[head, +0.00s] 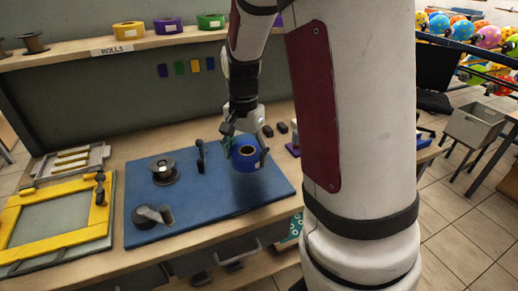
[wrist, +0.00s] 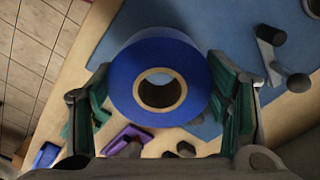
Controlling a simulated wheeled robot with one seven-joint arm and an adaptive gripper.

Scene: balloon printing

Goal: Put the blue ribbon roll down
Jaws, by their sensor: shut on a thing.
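The blue ribbon roll (head: 246,154) has a pale core and is in my gripper (head: 240,145), over the right part of the blue mat (head: 210,208). In the wrist view, the blue ribbon roll (wrist: 125,88) sits between the two green-padded fingers of my gripper (wrist: 160,95), its round face toward the camera. The fingers are shut on its sides. Whether its underside touches the mat cannot be told.
A dark spool holder (head: 164,171) and a grey tape dispenser (head: 153,216) stand on the mat's left part. A yellow frame (head: 55,215) lies at the left. A shelf (head: 75,52) behind holds yellow, purple and green rolls. The mat's front middle is clear.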

